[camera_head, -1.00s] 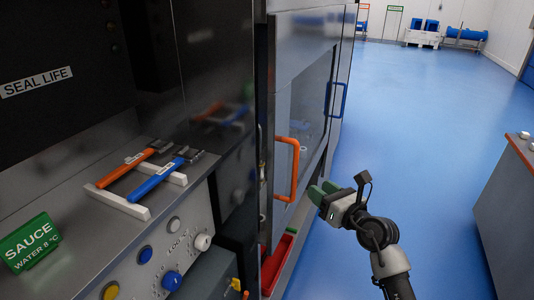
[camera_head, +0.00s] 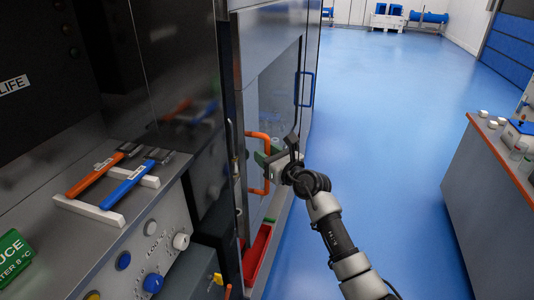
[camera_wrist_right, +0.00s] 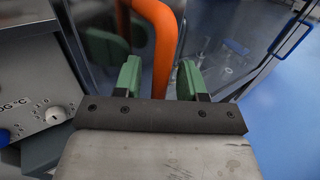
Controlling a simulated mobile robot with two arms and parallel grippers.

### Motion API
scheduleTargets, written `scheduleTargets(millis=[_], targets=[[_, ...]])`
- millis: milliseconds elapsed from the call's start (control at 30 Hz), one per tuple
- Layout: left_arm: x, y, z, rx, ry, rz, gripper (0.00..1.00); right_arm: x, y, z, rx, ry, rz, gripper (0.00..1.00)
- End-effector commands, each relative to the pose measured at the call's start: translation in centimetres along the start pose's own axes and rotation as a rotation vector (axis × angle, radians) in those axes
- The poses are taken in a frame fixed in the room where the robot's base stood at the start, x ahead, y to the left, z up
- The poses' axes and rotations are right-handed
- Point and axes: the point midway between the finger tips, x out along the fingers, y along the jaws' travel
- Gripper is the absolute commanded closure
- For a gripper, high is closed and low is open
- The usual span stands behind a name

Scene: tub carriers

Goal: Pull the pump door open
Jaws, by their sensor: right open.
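The steel-framed glass door (camera_head: 268,42) stands left of centre in the head view and carries an orange bar handle (camera_head: 266,183). It looks closed, though its edge is partly hidden. My right gripper (camera_head: 265,157) is at the handle's middle with its green fingers apart. In the right wrist view, the orange handle (camera_wrist_right: 163,45) passes between the two open fingers (camera_wrist_right: 160,78), and neither clearly presses on it. My left gripper is not in view. No label naming the pump shows on this door.
A second door with a blue handle (camera_head: 305,89) is farther along. A red tray (camera_head: 257,255) lies low under the orange handle. A counter (camera_head: 480,180) stands at right. Orange and blue tools (camera_head: 95,174) rest on the left shelf. Blue floor (camera_head: 390,130) between is clear.

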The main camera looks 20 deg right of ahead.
Motion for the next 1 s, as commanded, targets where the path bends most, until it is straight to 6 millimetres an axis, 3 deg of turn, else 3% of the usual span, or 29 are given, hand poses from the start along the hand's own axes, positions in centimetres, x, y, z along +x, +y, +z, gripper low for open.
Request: scheduleTargets(millis=[300, 567, 1000], targets=[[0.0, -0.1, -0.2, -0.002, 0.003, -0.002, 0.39, 0.2, 0.0, -0.1, 0.001, 0.001, 0.000, 0.59], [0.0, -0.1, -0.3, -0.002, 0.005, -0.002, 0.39, 0.2, 0.0, 0.0, 0.001, 0.001, 0.000, 0.99], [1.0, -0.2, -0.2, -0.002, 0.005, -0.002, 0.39, -0.7, -0.8, -0.4, -0.002, 0.001, 0.012, 1.00]])
